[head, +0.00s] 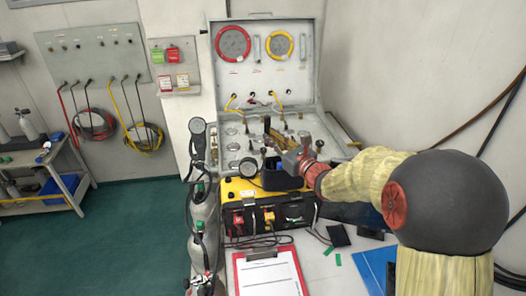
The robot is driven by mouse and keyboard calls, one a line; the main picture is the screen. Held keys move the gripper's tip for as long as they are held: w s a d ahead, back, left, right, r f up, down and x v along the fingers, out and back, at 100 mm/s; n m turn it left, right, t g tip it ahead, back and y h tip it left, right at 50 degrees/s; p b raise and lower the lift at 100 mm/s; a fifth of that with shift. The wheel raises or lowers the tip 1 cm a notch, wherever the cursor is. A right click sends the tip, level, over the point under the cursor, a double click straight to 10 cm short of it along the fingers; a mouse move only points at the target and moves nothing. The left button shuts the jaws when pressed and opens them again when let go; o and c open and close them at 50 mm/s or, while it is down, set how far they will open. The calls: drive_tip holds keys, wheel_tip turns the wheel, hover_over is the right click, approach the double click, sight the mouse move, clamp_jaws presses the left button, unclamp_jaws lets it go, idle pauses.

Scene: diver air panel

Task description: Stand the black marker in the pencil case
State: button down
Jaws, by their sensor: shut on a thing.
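My gripper (275,138) reaches in from the right, above the front of the open panel case. It is shut on a thin dark upright thing, which looks like the black marker (267,124); the fingers hide part of it. A black open-topped holder, which looks like the pencil case (282,180), stands on the yellow-topped box below my gripper. Something blue shows inside it. The marker is above and slightly left of the holder, apart from it. My wrist hides part of the holder's right side.
The open grey panel case (313,48) with gauges stands behind. Grey cylinders (203,215) with a gauge and hoses stand at left. A red clipboard (238,275) and a blue folder (372,268) lie in front. The yellow box (232,188) has connectors on its front.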

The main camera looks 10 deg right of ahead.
drive_tip(key=shift+d+f, duration=0.1)
drive_tip(key=shift+d, duration=0.05)
drive_tip(key=shift+f+b, duration=1.25)
drive_tip(key=shift+f, duration=1.1)
drive_tip(key=shift+f+b, duration=1.4)
drive_tip(key=s+d+r+p, duration=0.2)
drive_tip(key=s+r+p, duration=0.2)
drive_tip(key=s+r, duration=0.2)
drive_tip(key=shift+s+r, duration=0.4)
drive_tip(key=shift+s, duration=0.2)
idle(2.9)
